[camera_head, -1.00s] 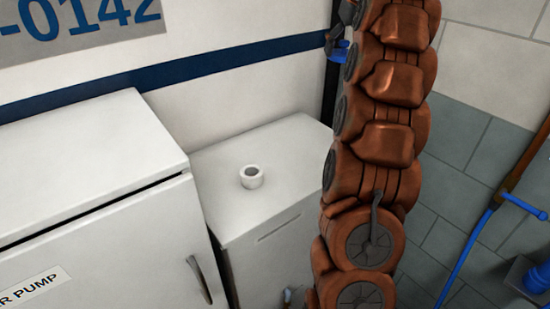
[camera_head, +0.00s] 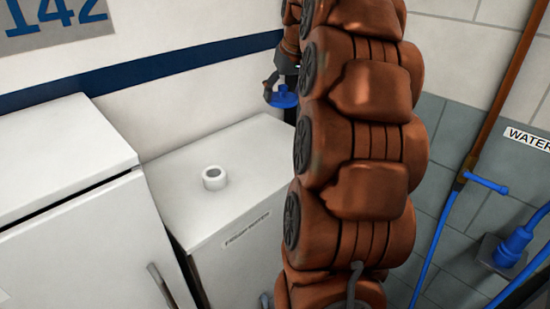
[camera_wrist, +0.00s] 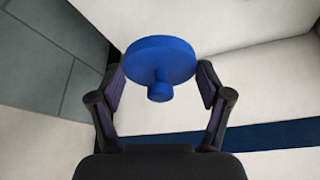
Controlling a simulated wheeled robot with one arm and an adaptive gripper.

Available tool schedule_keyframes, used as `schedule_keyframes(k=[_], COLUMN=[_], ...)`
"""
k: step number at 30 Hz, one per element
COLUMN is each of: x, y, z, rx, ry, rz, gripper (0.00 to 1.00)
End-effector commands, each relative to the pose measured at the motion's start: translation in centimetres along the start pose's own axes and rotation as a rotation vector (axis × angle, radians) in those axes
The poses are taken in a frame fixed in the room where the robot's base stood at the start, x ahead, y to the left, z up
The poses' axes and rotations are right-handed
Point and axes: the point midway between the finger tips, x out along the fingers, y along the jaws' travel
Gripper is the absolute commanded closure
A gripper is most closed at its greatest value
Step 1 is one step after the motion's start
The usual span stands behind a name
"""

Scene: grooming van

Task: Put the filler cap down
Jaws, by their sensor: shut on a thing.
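The blue filler cap (camera_head: 283,97) is a flat disc with a small knob. My gripper (camera_wrist: 160,78) is shut on it; in the wrist view the cap (camera_wrist: 160,60) sits between the two dark fingers. In the head view my arm hides part of the gripper, which holds the cap in the air by the back right corner of the white fresh water tank (camera_head: 190,215). The tank's round white filler neck (camera_head: 214,178) stands open and uncovered on its top.
A taller white cabinet (camera_head: 70,150) with a handle stands left of the tank. The tank top is otherwise bare. At right, a brown pipe (camera_head: 497,95), a blue hose (camera_head: 437,240) and a blue fitting (camera_head: 512,245) are by the grey tiled wall (camera_head: 430,160).

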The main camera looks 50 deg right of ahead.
Motion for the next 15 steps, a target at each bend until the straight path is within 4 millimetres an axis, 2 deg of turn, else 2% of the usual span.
schedule_keyframes(k=[1,15], x=[1.0,7.1], y=[-0.2,-2.3], z=[1.2,10.4], rx=[0.003,0.021], ry=[-0.003,-0.002], rz=[0.000,0.016], gripper=[0.46,0.46])
